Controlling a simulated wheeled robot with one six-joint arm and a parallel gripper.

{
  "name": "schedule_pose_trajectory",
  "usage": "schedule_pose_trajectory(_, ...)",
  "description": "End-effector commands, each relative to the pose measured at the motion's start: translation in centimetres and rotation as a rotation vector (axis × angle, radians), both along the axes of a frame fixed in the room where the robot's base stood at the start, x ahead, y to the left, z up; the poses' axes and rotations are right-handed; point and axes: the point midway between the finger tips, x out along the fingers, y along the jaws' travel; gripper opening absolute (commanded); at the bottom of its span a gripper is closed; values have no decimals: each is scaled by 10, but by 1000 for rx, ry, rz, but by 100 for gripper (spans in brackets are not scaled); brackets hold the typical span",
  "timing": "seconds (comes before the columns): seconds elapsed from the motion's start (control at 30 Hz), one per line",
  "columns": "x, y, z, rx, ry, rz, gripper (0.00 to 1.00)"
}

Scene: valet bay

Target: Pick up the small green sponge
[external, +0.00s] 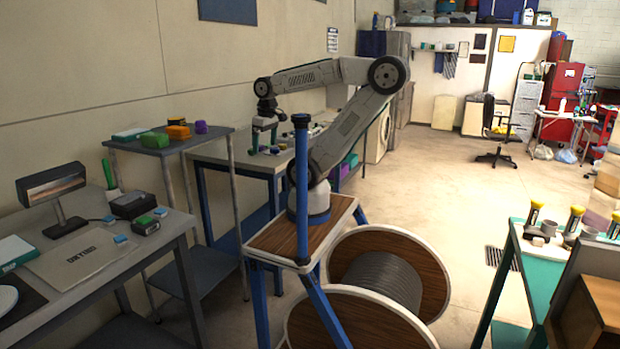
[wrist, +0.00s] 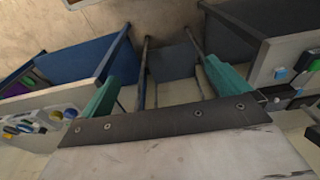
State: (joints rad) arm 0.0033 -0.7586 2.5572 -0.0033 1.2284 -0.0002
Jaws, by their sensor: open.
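A small green block (external: 145,221) lies on a dark box on the near-left desk; a similar green piece (wrist: 315,65) shows at the right edge of the wrist view. A larger green block (external: 152,140) lies on the tall grey stand. I cannot tell for certain which one is the sponge. My gripper (external: 265,133) hangs pointing down near the workbench by the wall, to the right of both green blocks and apart from them. In the wrist view its teal fingers (wrist: 160,76) are spread wide with nothing between them.
The near-left desk (external: 165,247) holds a laptop, lamp and small blue blocks (external: 121,239). The stand (external: 139,150) also holds an orange block (external: 178,131) and a purple piece (external: 201,127). The workbench (external: 220,152) carries small items. A cable reel (external: 385,290) stands on the floor.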

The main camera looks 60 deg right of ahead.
Motion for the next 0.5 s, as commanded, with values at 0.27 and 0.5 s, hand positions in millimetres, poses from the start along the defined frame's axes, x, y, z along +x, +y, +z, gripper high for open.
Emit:
schedule_pose_trajectory(0.27, -1, 0, -1, 0, 0, 0, 67)
schedule_pose_trajectory(0.5, -1, 0, 4, 0, -2, 0, 67)
